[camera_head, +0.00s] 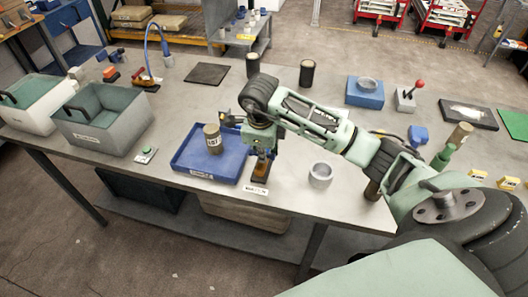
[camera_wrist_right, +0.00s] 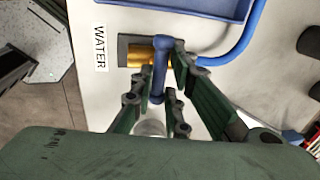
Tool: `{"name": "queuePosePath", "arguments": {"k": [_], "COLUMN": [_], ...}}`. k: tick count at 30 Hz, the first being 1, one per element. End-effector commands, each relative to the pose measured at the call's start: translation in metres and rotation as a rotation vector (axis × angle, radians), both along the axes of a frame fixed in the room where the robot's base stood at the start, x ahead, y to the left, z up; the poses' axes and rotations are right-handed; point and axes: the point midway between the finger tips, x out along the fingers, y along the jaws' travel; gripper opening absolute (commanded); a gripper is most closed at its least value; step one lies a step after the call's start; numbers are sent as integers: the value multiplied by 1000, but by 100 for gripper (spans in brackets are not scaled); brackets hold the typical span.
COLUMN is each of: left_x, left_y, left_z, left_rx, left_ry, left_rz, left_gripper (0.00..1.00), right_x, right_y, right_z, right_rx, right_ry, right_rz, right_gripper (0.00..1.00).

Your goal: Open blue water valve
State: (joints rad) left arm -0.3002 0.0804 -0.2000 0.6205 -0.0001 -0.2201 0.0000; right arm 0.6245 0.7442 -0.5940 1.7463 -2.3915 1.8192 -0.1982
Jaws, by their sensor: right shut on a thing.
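The water valve has a brass body (camera_wrist_right: 141,54) on a dark base plate, beside a white WATER label (camera_wrist_right: 100,48) in the right wrist view. Its blue handle (camera_wrist_right: 158,72) runs crosswise to the brass body. My right gripper (camera_wrist_right: 160,66) is shut on the blue handle, one finger on each side. In the head view my right gripper (camera_head: 262,142) reaches down over the valve at the table's front edge, hiding most of it. The label (camera_head: 256,190) shows there just in front. My left gripper is not in view.
A blue tray (camera_head: 178,163) holding a brown can (camera_head: 213,138) stands just left of the valve. A metal ring (camera_head: 320,175) lies to the right. A blue hose (camera_wrist_right: 243,40) curves beside the valve. Grey bins (camera_head: 92,138) stand at the left.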

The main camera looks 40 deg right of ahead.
Motion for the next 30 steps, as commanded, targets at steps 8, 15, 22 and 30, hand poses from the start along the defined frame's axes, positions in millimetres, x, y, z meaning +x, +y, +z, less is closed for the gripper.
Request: {"name": "queuePosePath", "arguments": {"k": [8, 15, 22, 30], "left_x": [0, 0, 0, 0], "left_y": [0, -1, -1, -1], "left_z": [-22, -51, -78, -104], "left_rx": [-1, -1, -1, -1], "left_ry": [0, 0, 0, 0], "left_rz": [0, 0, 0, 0], "left_gripper": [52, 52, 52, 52], "right_x": [0, 0, 1, 2], "right_y": [0, -2, -3, -4], "right_z": [-5, -7, -7, -7], "right_rx": [1, 1, 2, 3], "right_ry": [2, 1, 2, 4], "right_rz": [132, 342, 562, 818], "right_gripper": [0, 0, 0, 0]}}
